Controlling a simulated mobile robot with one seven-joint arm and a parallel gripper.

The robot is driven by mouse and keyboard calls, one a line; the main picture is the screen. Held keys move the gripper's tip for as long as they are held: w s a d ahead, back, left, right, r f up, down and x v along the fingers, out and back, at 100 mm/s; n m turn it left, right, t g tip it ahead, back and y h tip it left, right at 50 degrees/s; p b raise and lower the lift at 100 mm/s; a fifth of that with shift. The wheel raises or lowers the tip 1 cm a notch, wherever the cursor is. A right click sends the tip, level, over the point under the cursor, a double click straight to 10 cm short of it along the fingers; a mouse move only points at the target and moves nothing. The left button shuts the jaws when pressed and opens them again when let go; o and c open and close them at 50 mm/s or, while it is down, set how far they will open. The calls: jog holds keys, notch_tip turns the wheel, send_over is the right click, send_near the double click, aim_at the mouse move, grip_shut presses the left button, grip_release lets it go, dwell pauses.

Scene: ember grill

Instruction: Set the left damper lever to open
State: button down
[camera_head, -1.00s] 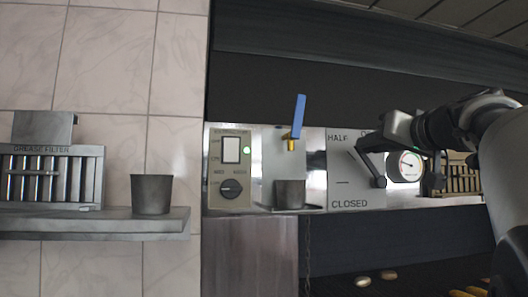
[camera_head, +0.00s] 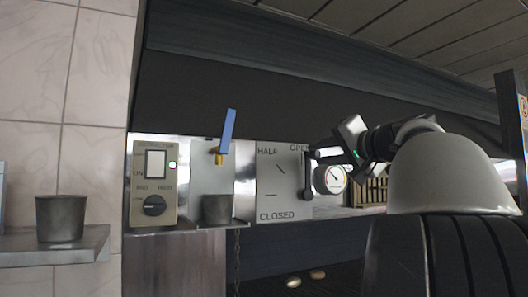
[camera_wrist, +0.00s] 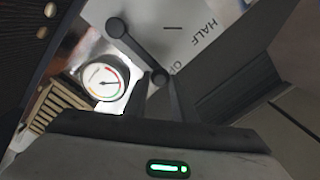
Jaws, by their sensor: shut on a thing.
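The damper plate (camera_head: 270,185) is a pale metal panel marked HALF, OPEN and CLOSED, with short tick lines. The dark damper lever (camera_head: 307,182) has its round pivot at the plate's lower right and points nearly straight up, towards the OPEN label. My gripper (camera_head: 316,155) reaches in from the right and is shut on the lever's upper end. In the wrist view the lever (camera_wrist: 134,46) runs from its round pivot down between my fingers (camera_wrist: 162,82). The fingers partly hide its end and part of the OPEN label.
A round gauge (camera_head: 331,180) sits close to the right of the lever. A slatted grille (camera_head: 370,192) is beyond it. Left of the plate are a blue tap handle (camera_head: 228,131), a metal cup (camera_head: 216,209) and a control box (camera_head: 154,184). Another cup (camera_head: 61,218) stands on the left shelf.

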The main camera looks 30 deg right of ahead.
jog(key=shift+d, duration=0.1)
dwell(0.4)
jog(key=c, duration=1.5)
grip_release()
jog(key=s+b, duration=0.2)
jog(key=s, duration=1.5)
jog(key=shift+s+b, duration=0.25)
jog(key=shift+b, duration=0.15)
